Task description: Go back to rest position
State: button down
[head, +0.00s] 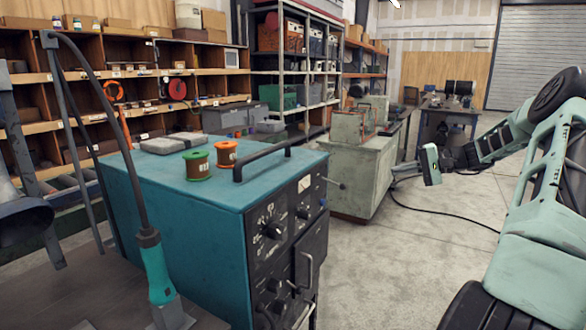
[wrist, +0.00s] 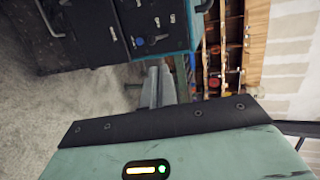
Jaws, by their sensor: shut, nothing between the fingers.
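My gripper (head: 397,173) is at the right of the head view, at the end of my arm, which reaches in from the right edge. It hangs in the air in front of the pale green cabinet (head: 362,165), and its fingers point left. In the wrist view my gripper's fingers (wrist: 157,86) show as a narrow grey shape beyond the housing, shut together with nothing between them. I cannot make out a flanged pipe in either view.
A teal machine (head: 185,200) with a black control panel stands front left, with two wire spools on top. It also shows in the wrist view (wrist: 155,22). Shelves (head: 290,60) line the back. The concrete floor (head: 400,255) at centre right is clear except for a black cable (head: 440,212).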

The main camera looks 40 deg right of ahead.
jog(key=w+a+f+n+g+h, duration=0.1)
jog(key=a+f+n+g, duration=0.15)
jog(key=a, duration=0.65)
jog(key=w+a+f+n+g+h, duration=0.1)
jog(key=a+f+g, duration=0.25)
jog(key=a, duration=0.55)
jog(key=w+a+f+n+g+h, duration=0.1)
jog(key=a+f+g, duration=0.15)
jog(key=a, duration=0.65)
jog(key=s+a+r+n+g+h, duration=0.1)
jog(key=s+a+n, duration=0.4)
jog(key=s+a, duration=0.3)
jog(key=s+a+r+n+g+h, duration=0.1)
jog(key=s+a+n, duration=0.4)
jog(key=a, duration=0.9)
jog(key=s+a+r+n+g+h, duration=0.1)
jog(key=s+a+n, duration=0.4)
jog(key=s+a, duration=0.6)
jog(key=shift+s+a+h, duration=0.25)
jog(key=shift+s+h, duration=0.2)
jog(key=shift+h, duration=0.35)
